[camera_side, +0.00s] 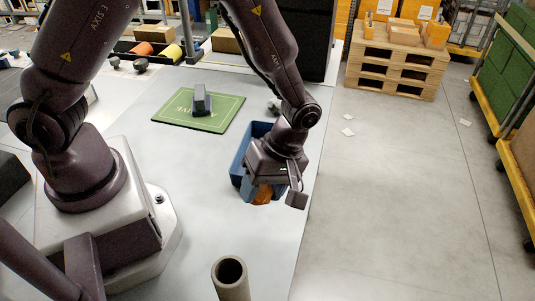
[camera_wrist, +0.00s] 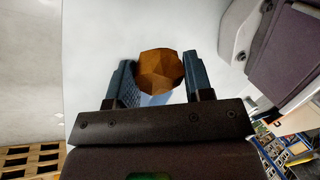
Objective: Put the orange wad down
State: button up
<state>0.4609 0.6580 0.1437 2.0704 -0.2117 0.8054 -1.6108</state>
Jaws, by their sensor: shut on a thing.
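The orange wad (camera_side: 263,194) is a faceted brown-orange lump, held between the fingers of my gripper (camera_side: 277,193). In the wrist view the wad (camera_wrist: 160,71) sits between the two fingertips of my gripper (camera_wrist: 160,78), with pale table surface behind it. In the side view my gripper is near the right edge of the table, in front of a blue bin (camera_side: 238,166) and partly hiding it. The height of the wad above the table is hard to tell.
A green mat (camera_side: 180,118) with a grey block (camera_side: 201,100) on it lies left of the bin. An upright tube (camera_side: 231,277) stands at the front. Trays with coloured rolls (camera_side: 142,48) are at the back. The table between the mat and the tube is mostly clear.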

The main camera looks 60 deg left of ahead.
aim_at(261, 232)
jog(key=n, duration=0.2)
jog(key=d+n+h, duration=0.1)
jog(key=n, duration=0.1)
jog(key=shift+s, duration=0.2)
jog(key=shift+d+f+n+h, duration=0.1)
jog(key=shift+f+n+h, duration=0.1)
jog(key=shift+n+h, duration=0.45)
jog(key=shift+f, duration=3.3)
jog(key=shift+f, duration=0.55)
jog(key=o, duration=1)
jog(key=shift+w, duration=0.1)
jog(key=shift+c, duration=0.2)
jog(key=shift+w, duration=0.1)
